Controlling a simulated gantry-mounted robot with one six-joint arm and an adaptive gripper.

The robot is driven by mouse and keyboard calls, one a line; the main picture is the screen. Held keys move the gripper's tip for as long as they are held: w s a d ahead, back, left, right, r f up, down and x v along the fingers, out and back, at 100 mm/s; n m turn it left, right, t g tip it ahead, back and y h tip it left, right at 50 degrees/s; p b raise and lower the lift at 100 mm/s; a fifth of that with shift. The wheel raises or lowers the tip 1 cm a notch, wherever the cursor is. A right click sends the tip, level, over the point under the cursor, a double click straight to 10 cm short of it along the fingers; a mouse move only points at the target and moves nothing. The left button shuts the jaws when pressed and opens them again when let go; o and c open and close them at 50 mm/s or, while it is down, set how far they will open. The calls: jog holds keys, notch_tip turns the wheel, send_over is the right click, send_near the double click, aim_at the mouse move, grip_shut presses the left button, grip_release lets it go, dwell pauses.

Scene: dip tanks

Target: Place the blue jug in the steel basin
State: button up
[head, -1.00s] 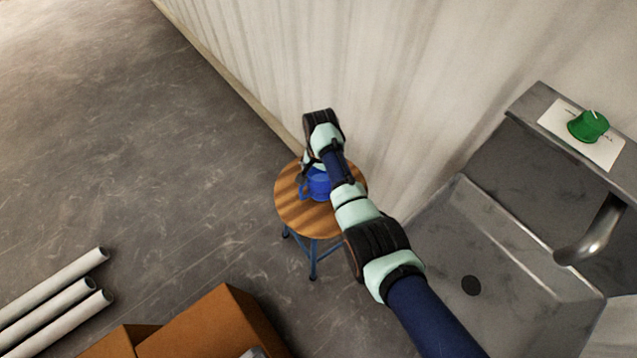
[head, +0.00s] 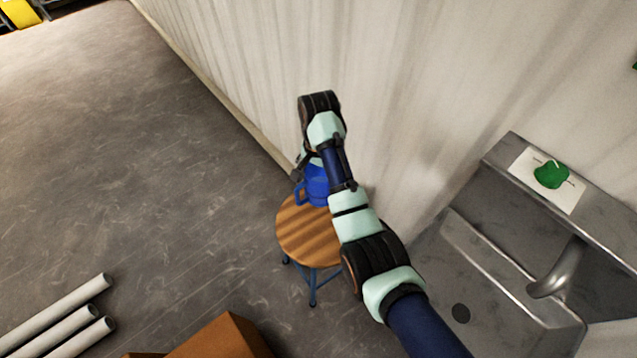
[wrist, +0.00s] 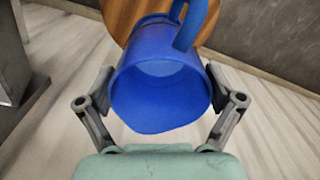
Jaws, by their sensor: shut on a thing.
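The blue jug (head: 317,188) is above the round wooden stool, partly hidden behind my arm in the head view. In the wrist view the jug (wrist: 160,90) fills the middle, its open mouth facing the camera and its handle at the top. My gripper (wrist: 162,95) has one finger on each side of the jug and is shut on it. In the head view the gripper is mostly hidden by my wrist. The steel basin (head: 480,285) is at the lower right, with a dark drain in its floor. No object shows in the visible part of it.
The stool (head: 308,240) stands near the pale corrugated wall. A curved steel spout (head: 560,270) reaches over the basin. A green knob (head: 551,174) sits on the basin's back ledge. Grey pipes (head: 65,325) and a cardboard box (head: 225,338) are at the lower left.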

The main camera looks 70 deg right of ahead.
jog(key=shift+r, duration=0.55)
